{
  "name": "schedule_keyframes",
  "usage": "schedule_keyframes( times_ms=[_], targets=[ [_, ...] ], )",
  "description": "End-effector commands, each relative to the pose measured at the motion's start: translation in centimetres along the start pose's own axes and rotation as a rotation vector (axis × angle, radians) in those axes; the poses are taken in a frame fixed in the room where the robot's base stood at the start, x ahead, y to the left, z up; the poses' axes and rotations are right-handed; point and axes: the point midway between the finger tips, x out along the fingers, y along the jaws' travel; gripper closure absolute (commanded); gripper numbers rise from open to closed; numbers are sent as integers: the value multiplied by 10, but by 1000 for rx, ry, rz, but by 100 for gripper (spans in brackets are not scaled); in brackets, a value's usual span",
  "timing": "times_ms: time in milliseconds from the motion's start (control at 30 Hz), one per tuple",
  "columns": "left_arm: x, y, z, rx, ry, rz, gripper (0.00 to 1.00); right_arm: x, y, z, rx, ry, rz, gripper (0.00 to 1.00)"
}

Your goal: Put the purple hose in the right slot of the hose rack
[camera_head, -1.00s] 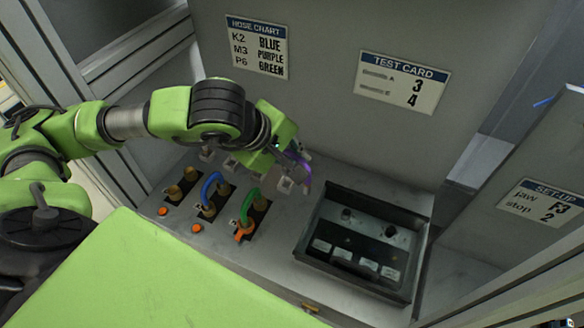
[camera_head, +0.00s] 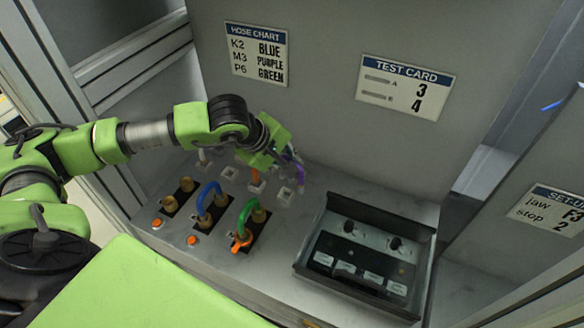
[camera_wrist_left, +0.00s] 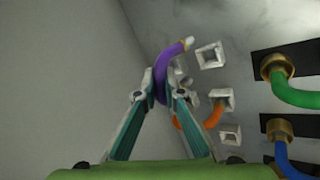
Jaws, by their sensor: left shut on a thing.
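My left gripper (camera_head: 285,157) is shut on the purple hose (camera_head: 298,172), at the back of the grey bench. In the left wrist view the purple hose (camera_wrist_left: 163,80) is curved between the fingertips (camera_wrist_left: 163,92), and its pale end points toward the right slot. The hose rack shows as white square slots: the right slot (camera_head: 285,196), a middle one (camera_head: 256,187) and a left one (camera_head: 230,173). The right slot looks empty in the left wrist view (camera_wrist_left: 210,55). The hose end appears close beside it; its height above the slot is hard to tell. My right gripper is not in view.
An orange hose (camera_wrist_left: 213,118) stands by the middle slot. Blue (camera_head: 207,192) and green (camera_head: 245,212) hoses sit on brass fittings in front. A dark open box (camera_head: 320,262) is to the right. The back wall (camera_head: 335,130) is close behind the gripper.

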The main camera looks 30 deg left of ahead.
Motion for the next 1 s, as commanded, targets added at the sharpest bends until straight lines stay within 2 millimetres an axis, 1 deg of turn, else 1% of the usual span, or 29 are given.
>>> schedule_keyframes(
  times_ms=[33,100,333,467,500,567,867,1000],
  targets=[
    [9,-7,0,0,0,-5,100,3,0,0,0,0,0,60],
    [14,-10,0,0,0,-1,100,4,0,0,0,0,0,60],
    [15,-10,0,0,1,0,100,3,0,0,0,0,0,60],
    [18,-12,0,0,1,0,100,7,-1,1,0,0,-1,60],
    [17,-12,0,0,0,0,89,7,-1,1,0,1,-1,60],
    [16,-12,0,0,1,0,74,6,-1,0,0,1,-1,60],
    [16,-12,0,-1,0,-1,74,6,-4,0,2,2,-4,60],
    [12,-9,0,-1,1,-1,74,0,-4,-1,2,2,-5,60]
  ],
)
